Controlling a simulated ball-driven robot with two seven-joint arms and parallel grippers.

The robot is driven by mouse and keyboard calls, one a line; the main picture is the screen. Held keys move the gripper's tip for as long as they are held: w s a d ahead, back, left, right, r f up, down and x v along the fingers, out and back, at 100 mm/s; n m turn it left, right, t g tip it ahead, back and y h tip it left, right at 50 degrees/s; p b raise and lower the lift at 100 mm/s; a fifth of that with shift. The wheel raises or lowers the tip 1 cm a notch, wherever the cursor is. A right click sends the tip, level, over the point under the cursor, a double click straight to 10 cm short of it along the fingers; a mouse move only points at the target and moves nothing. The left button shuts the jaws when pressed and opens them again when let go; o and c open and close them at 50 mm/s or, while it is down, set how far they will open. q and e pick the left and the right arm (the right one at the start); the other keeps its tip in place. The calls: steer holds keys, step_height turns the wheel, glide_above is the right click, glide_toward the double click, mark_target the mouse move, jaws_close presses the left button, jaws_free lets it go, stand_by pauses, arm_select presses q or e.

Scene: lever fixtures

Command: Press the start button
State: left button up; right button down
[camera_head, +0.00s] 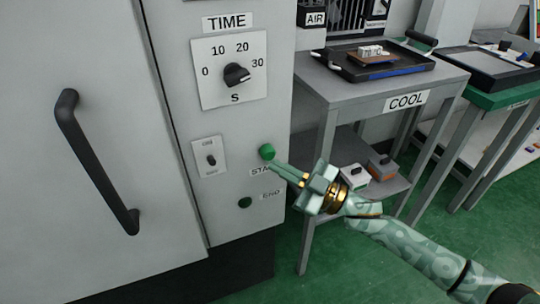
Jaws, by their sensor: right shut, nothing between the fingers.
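The green start button (267,152) sticks out of the grey machine panel (225,134), above a partly hidden label beginning "STA". My right gripper (276,166) comes in from the right and is shut and empty. Its fingertips are just below and right of the button and cover part of the label. I cannot tell whether they touch the button or the panel. My left gripper does not show.
A time dial (236,75) and a small toggle switch (210,159) are on the panel. A machine door with a black handle (96,160) is at left. A grey "COOL" table (391,88) with a black tray (364,66) stands close behind my right arm.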

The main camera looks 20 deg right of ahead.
steer(key=shift+w, duration=0.15)
steer(key=shift+w, duration=0.3)
steer(key=shift+w, duration=0.55)
stand_by(0.8)
stand_by(0.4)
steer(key=shift+s+p, duration=0.55)
steer(key=shift+s, duration=0.45)
